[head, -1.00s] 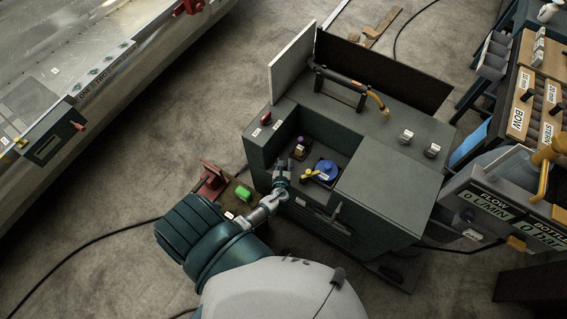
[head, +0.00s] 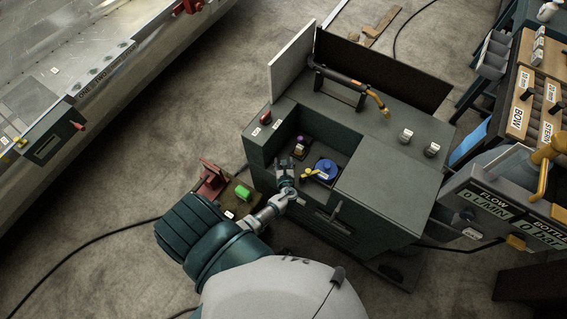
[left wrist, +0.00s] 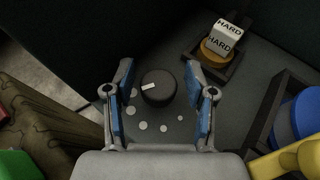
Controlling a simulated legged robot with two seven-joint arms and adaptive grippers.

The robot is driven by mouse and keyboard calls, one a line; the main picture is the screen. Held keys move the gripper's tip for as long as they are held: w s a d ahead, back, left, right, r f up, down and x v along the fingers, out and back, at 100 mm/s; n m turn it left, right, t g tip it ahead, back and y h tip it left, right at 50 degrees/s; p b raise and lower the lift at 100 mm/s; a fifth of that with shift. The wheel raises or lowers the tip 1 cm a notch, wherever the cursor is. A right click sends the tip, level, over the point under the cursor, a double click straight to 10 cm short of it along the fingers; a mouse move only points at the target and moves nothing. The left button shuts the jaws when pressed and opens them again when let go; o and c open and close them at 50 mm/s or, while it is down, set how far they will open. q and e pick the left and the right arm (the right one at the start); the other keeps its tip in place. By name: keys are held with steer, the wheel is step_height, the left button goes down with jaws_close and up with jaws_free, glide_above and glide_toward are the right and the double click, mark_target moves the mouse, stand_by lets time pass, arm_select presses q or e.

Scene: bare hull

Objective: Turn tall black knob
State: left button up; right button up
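The black knob (left wrist: 157,87) is round with a white pointer mark, and stands on a dark panel beside several pale dots of different sizes. My left gripper (left wrist: 158,85) is open, with one blue-padded finger on each side of the knob and a visible gap on both sides. I cannot tell how far the fingertips reach down beside it. In the head view my left gripper (head: 285,170) is over the front left of the cabinet's recess and hides the knob. My right gripper is not in view.
A white HARD block (left wrist: 226,36) on a yellow disc stands beyond the knob. The grey-green cabinet (head: 388,188) surrounds the recess. A green block (head: 242,192) is left of the arm.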

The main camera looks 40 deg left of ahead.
arm_select(q)
steer(key=v, duration=1.2)
stand_by(0.4)
steer(key=s+d+f+n+g+h, duration=0.2)
steer(key=s+f+n+g+h, duration=0.15)
steer(key=s+f, duration=0.55)
steer(key=s+d+f+n+g+h, duration=0.25)
steer(key=s+f+n, duration=0.2)
steer(key=f, duration=0.85)
steer(key=s+d+f+n+g+h, duration=0.1)
steer(key=s+f+n, duration=0.4)
steer(key=s+n, duration=0.3)
steer(key=s+f+n+g+h, duration=0.1)
steer(key=s+f+n, duration=0.4)
steer(key=s, duration=0.8)
steer(key=n+h, duration=0.1)
steer(key=n, duration=0.2)
steer(key=shift+s+d+n+g, duration=0.25)
steer(key=shift+d+n+g, duration=0.15)
